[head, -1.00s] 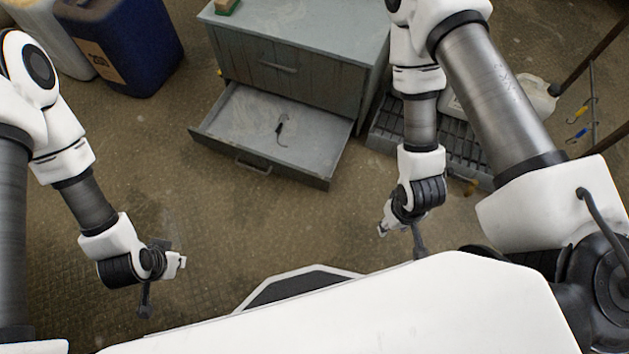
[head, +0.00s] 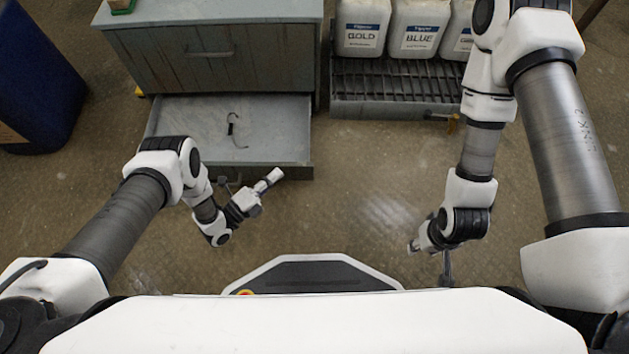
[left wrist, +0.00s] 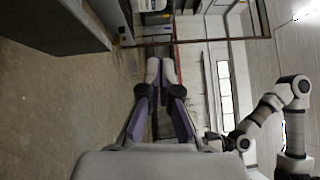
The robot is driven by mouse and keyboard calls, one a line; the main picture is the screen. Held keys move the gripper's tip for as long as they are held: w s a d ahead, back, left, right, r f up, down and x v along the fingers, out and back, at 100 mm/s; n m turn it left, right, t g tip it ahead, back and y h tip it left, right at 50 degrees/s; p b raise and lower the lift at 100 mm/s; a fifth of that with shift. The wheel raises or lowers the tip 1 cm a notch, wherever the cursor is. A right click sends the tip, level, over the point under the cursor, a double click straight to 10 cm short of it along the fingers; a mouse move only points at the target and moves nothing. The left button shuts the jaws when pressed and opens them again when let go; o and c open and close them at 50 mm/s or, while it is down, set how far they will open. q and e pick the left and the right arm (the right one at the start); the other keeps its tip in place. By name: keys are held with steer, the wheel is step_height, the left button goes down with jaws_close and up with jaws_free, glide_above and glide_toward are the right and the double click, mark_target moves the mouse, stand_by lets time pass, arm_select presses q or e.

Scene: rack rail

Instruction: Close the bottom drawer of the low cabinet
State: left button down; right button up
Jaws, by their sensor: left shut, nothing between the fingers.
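The low grey cabinet (head: 215,60) stands at the upper left of the head view, its upper drawer front shut. Its bottom drawer (head: 275,130) is pulled out toward me, with a small dark hooked item (head: 231,128) lying inside. My left gripper (head: 272,178) is shut and empty, just in front of the drawer's front panel, right of its middle. I cannot tell whether it touches. My left arm hides the drawer's front left corner and part of its handle. In the left wrist view the fingers (left wrist: 161,70) are together. My right gripper (head: 413,246) hangs over bare floor; its jaws are unclear.
A slatted rack (head: 395,95) with white jugs (head: 362,28) stands right of the cabinet. A blue container (head: 35,75) stands at the left edge. A green item (head: 122,6) is on the cabinet top. The floor right of the drawer is clear.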

arm_select(q)
steer(key=s+f+n+b, duration=0.1)
steer(key=s+f+b, duration=0.1)
steer(key=s+f, duration=0.5)
steer(key=b, duration=0.6)
glide_toward(312, 167)
steer(key=f+x, duration=0.1)
steer(key=x, duration=0.5)
steer(key=shift+d+r+g+y, duration=0.1)
steer(key=shift+r+g+y, duration=0.25)
steer(key=shift+r, duration=0.25)
arm_select(e)
step_height(312, 167, down, 9)
arm_select(q)
steer(key=shift+w, duration=0.1)
